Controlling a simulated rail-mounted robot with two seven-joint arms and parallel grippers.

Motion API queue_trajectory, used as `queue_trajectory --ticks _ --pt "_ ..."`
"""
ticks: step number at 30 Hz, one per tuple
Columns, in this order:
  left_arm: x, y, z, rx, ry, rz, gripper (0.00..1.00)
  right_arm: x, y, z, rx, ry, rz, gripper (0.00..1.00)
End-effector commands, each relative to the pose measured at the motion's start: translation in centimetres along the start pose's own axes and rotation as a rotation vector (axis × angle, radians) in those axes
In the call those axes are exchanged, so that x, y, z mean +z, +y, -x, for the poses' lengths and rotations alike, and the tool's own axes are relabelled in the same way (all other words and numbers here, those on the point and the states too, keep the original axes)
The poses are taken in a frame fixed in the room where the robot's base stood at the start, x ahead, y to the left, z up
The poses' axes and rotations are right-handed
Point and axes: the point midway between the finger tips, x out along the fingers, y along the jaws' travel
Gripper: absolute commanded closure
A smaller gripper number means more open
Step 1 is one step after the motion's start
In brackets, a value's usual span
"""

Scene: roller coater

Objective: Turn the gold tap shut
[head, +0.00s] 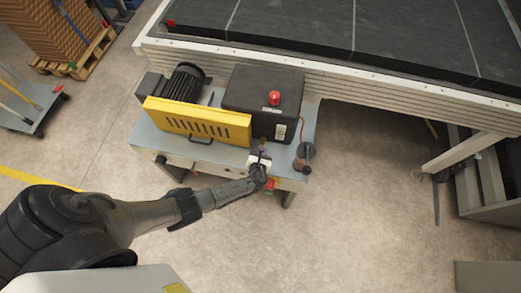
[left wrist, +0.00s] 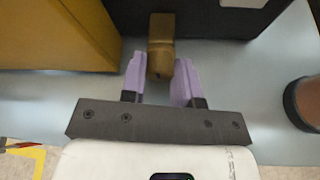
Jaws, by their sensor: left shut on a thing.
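The gold tap (left wrist: 160,35) sticks out from the dark box in the left wrist view, with its near end between the two lilac fingers of my left gripper (left wrist: 160,68). The gripper is shut on this near end. In the head view my left gripper (head: 259,170) is at the front edge of the machine's bench, below the black box, and the tap is too small there to make out clearly. My right gripper is not in view.
The black box (head: 262,92) with a red button (head: 274,97) stands behind the gripper. A yellow guard (head: 197,121) and a motor (head: 186,82) are to its left. A brown cup-like part (head: 303,158) stands close on the right.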

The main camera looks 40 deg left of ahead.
Motion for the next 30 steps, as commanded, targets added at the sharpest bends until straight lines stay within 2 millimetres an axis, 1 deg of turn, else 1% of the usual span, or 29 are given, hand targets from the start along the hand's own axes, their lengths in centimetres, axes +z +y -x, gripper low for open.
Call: queue_trajectory --ticks 1,4,11,14,17,23,27,30 --pt "0.1 0.0 0.0 -0.001 -0.001 -0.001 0.69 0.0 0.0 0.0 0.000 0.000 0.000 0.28" --pt "0.0 0.0 0.0 -0.001 -0.001 -0.001 0.60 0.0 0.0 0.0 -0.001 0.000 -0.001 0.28" --pt "0.0 0.0 0.1 -0.001 0.000 0.000 0.60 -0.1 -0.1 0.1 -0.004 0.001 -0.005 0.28" --pt "0.0 0.1 0.7 -0.001 0.001 -0.001 0.60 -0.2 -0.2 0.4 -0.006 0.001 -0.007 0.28" --pt "0.1 0.1 2.0 -0.003 0.001 0.000 0.60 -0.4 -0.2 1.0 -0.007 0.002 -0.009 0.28" --pt "0.2 0.1 5.9 -0.002 0.002 0.001 0.60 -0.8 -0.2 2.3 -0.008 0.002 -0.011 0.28" --pt "0.1 0.1 8.7 -0.002 0.002 0.001 0.60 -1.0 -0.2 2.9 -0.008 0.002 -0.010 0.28" --pt "0.1 0.0 10.3 -0.002 0.001 0.000 0.60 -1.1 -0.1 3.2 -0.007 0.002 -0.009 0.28"
